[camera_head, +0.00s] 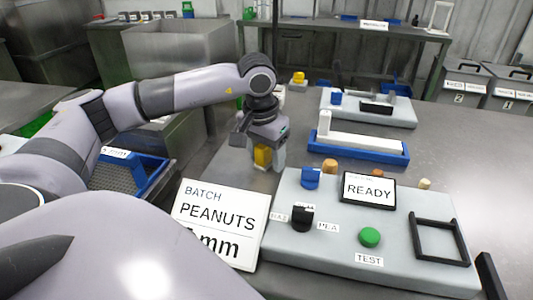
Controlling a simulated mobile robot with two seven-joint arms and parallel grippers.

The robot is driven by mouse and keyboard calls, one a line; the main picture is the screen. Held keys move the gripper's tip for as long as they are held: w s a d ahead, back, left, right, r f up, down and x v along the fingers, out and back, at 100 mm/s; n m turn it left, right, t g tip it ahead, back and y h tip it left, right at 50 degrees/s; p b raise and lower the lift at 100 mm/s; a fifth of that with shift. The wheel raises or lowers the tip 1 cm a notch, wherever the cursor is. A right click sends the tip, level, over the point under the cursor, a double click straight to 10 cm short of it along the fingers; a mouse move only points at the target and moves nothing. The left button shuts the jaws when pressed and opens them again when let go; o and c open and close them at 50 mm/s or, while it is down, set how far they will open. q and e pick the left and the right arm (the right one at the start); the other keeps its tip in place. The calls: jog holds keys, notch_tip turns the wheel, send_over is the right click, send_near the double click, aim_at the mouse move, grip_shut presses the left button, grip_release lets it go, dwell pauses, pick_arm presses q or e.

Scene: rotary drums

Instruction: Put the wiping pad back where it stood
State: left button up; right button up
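My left gripper (265,160) points down over the table, just behind the left end of the grey control panel. A yellow block (262,156), which looks like the wiping pad, sits between its fingers, and they appear closed on it. The gripper hides the block's upper part. I cannot tell whether its lower end touches the table. My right gripper is not in view.
The grey panel (405,262) carries a READY display (368,191), a green button (369,237) and a black frame (439,240). A white PEANUTS sign (217,222) leans at its left. Behind are a blue tray (385,156) and a grey fixture (395,118).

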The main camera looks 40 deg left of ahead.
aim_at(261, 148)
pick_arm(q)
jog(key=r, duration=0.4)
jog(key=s+r+p, duration=0.1)
jog(key=r, duration=0.7)
jog(key=shift+s+d+r+p, duration=0.15)
jog(key=shift+s+p, duration=0.15)
jog(key=shift+p, duration=0.1)
jog(key=shift+s+r, duration=0.1)
jog(key=shift+r, duration=0.3)
